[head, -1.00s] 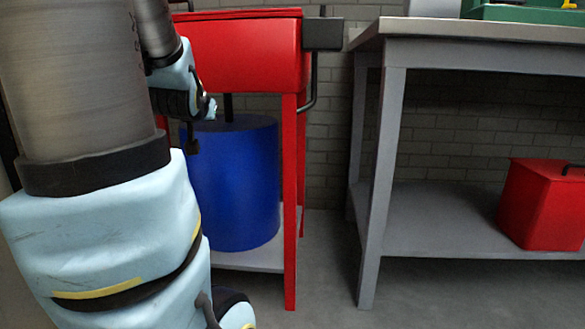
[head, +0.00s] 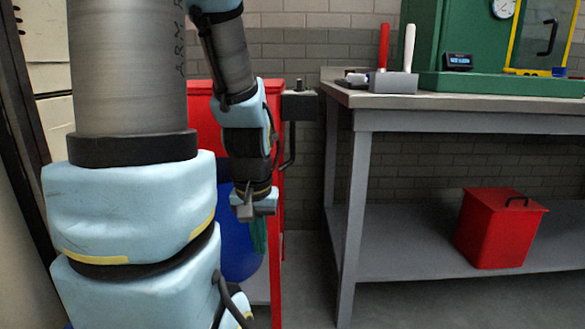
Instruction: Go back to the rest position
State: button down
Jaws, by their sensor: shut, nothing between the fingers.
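My gripper (head: 257,230) hangs from my arm, left of the middle of the head view, pointing down. It is shut and empty. It is in front of the red cart (head: 207,128) and the blue drum (head: 238,262) under it. My arm links hide much of the cart and the drum. I cannot tell how far the gripper is from either.
A grey workbench (head: 430,122) stands to the right, holding a tool holder (head: 393,82) with red and white handles and a green machine (head: 470,40). A lidded red box (head: 500,230) sits on its lower shelf. Bare floor shows below the bench.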

notch_tip(320, 180, up, 30)
jog(key=p, duration=2.7)
jog(key=shift+p, duration=0.4)
